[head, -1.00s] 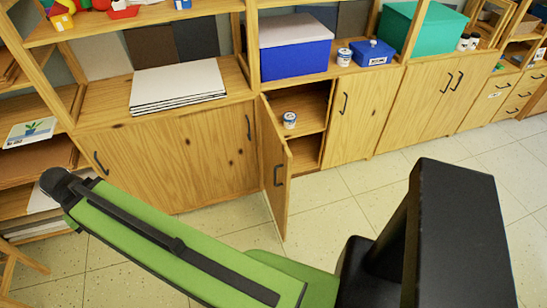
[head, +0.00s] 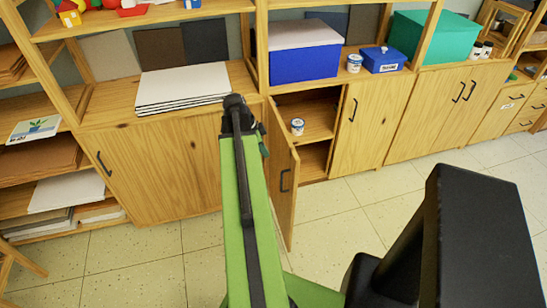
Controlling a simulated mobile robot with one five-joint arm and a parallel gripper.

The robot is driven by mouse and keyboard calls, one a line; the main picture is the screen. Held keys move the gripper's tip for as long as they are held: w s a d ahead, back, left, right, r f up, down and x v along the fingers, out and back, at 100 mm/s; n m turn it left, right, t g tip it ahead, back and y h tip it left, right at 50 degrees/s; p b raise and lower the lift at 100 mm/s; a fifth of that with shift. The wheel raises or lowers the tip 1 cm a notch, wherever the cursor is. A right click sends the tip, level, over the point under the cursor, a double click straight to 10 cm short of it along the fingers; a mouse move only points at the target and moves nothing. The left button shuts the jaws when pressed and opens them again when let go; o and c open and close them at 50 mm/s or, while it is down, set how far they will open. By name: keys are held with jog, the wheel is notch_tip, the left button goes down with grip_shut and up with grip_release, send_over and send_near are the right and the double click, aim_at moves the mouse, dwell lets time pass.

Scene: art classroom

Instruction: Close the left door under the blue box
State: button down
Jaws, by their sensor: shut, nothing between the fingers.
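The blue box (head: 304,64) with a white lid stands on the shelf above an open cupboard. The left door (head: 283,178) under it stands swung out into the room, with a dark handle (head: 285,181) on its face. My green arm reaches up the middle of the head view. My gripper (head: 262,143) is at its far end, just left of the door's hinge side and partly hidden behind the dark wrist. It is shut and empty. I cannot tell whether it touches the door.
The right door (head: 362,120) of this cupboard is closed. A small white jar (head: 297,127) stands on the shelf inside. A closed cupboard (head: 155,165) is on the left, with white boards (head: 183,87) on top. Tiled floor (head: 340,225) is free in front.

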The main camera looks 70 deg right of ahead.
jog(key=s+d+f+b, duration=0.4)
jog(key=s+f+b, duration=0.1)
jog(key=f+b, duration=0.2)
jog(key=shift+s+d+f, duration=0.15)
jog(key=shift+s+f, duration=0.2)
jog(key=shift+f, duration=0.2)
